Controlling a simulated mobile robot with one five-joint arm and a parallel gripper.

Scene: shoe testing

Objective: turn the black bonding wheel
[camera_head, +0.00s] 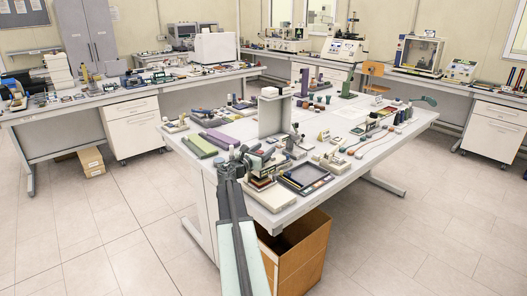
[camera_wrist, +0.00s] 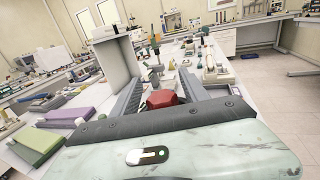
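My gripper (camera_wrist: 160,78) reaches over the near edge of the central table. Its two grey fingers are apart in the wrist view. A dark red faceted piece (camera_wrist: 165,99) shows between the finger bases; I cannot tell whether it touches them. A small grey device (camera_wrist: 155,73) stands beyond the fingers. In the head view my gripper (camera_head: 241,158) is beside a cluster of small equipment at the table's near corner and partly covers it. I cannot pick out the black bonding wheel with certainty in either view.
A pale upright panel (camera_head: 271,117) stands behind the cluster. Green and purple pads (camera_head: 198,146) lie to the left, and a dark tray (camera_head: 303,176) to the right. An open brown box (camera_head: 300,255) is under the near table edge.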

